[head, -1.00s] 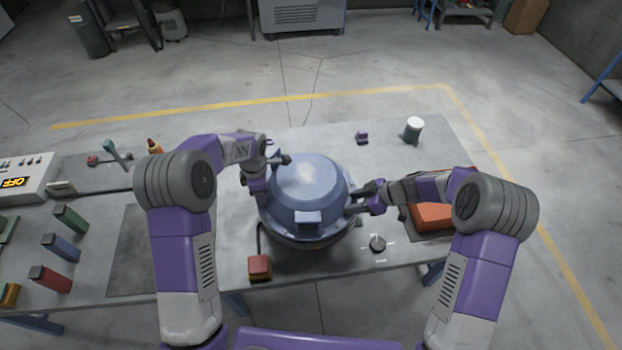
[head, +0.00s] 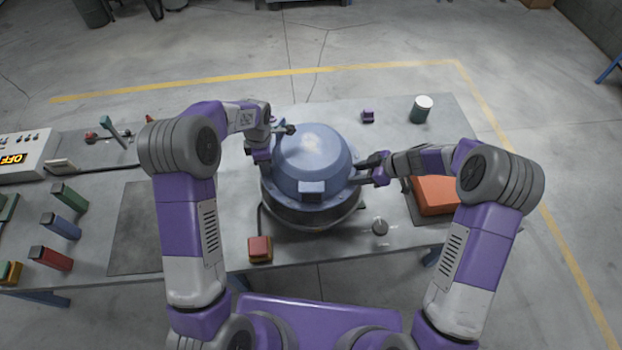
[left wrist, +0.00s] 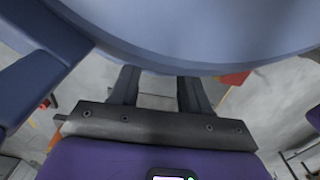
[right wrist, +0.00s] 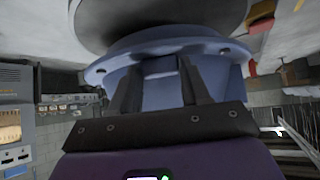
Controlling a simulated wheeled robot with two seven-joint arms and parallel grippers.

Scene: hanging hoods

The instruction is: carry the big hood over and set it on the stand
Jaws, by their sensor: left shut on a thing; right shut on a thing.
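The big hood (head: 312,155) is a blue-grey dome with a flange and a small front block, upright over the middle of the table. My left gripper (head: 262,157) is shut on its left side and my right gripper (head: 366,177) on its right side. Under the hood is a dark round body (head: 308,216), perhaps the stand; I cannot tell whether they touch. In the left wrist view the hood's underside edge (left wrist: 220,40) fills the top. In the right wrist view the blue flange (right wrist: 200,48) and a block sit at the fingers.
An orange block (head: 434,195) lies on a dark mat at right. A green canister (head: 421,109) and a purple piece (head: 368,116) are behind. A dark mat (head: 140,240) lies left.

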